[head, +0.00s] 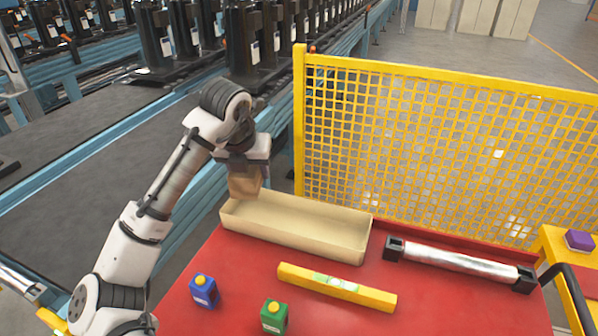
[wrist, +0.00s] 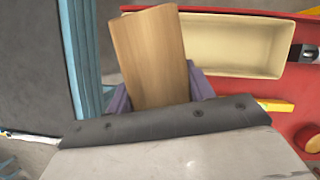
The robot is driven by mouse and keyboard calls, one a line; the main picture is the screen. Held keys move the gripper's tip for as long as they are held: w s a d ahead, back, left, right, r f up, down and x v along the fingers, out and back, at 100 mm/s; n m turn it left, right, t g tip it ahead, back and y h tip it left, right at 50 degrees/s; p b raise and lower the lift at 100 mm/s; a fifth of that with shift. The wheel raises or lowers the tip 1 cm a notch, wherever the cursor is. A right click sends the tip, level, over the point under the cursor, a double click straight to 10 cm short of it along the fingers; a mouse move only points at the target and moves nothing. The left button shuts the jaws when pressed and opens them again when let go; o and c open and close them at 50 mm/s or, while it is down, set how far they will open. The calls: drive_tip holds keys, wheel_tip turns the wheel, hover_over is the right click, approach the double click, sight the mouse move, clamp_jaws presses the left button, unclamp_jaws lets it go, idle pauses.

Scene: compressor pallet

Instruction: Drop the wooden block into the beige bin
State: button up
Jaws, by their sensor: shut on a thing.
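The wooden block (head: 244,182) is held in my gripper (head: 246,172) in the head view, at the left end of the beige bin (head: 325,247). In the wrist view the light brown block (wrist: 151,55) stands out from between the purple-grey fingers of my gripper (wrist: 158,95), which is shut on it. The beige bin (wrist: 285,62) lies to the right of the block in the wrist view, and its visible inside is empty. The bin is long, shallow and open at the top. The block hides the bin's left end in the wrist view.
The bin stands on a red table (head: 230,290). A yellow mesh fence (head: 440,140) rises behind. A conveyor (head: 90,165) runs on the left.

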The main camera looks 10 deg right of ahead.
drive_tip(key=s+d+f+m+h, duration=0.1)
drive_tip(key=s+d+f+m, duration=0.15)
drive_tip(key=d, duration=0.85)
wheel_tip(320, 180, down, 7)
drive_tip(key=b, duration=0.3)
drive_tip(key=shift+w+r+b, duration=0.15)
drive_tip(key=shift+w+b, duration=0.2)
drive_tip(key=shift+d, duration=0.1)
drive_tip(key=o, duration=1.3)
drive_tip(key=shift+g, duration=0.3)
drive_tip(key=b+v, duration=0.1)
drive_tip(key=v, duration=1.3)
